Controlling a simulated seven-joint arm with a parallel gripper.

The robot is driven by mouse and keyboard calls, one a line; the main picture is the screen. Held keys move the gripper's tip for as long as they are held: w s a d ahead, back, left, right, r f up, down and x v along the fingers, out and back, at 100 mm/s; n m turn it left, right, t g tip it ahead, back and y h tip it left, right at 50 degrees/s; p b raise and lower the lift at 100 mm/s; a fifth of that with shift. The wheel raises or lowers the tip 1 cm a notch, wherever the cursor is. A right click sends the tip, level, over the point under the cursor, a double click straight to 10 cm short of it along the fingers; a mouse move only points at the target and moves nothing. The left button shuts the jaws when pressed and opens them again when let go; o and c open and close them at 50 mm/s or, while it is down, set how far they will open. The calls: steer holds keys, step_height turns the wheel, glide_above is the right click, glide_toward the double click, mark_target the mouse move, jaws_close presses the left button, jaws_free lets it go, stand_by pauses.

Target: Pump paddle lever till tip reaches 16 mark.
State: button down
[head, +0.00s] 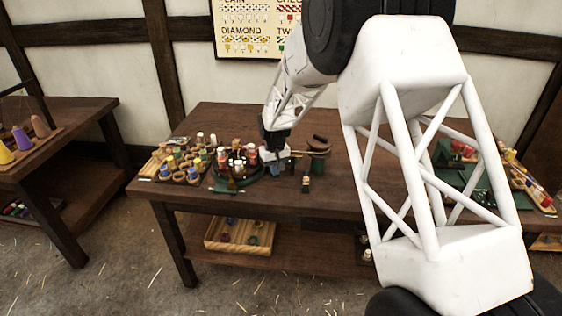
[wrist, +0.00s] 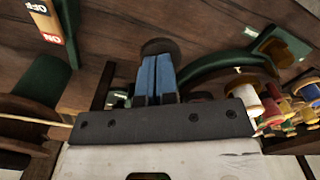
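My gripper (wrist: 157,62) has blue fingers pressed nearly together, with only a thin dark line between them and nothing visible held. A dark round-ended piece (wrist: 160,46) shows just beyond the fingertips. I cannot tell whether it is the paddle lever or whether the fingers touch it. In the head view my gripper (head: 276,166) is low over the table, right beside the round green stand with bobbins (head: 238,163). The paddle lever, its scale and the 16 mark cannot be made out in either view.
A curved green arm (wrist: 215,62) and bobbins (wrist: 268,103) lie close right of the fingers. An OFF/ON plate (wrist: 45,20) is on a green post at left.

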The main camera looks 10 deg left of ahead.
steer(key=shift+f, duration=1.35)
stand_by(0.8)
steer(key=shift+w+r, duration=0.1)
steer(key=shift+r, duration=3.4)
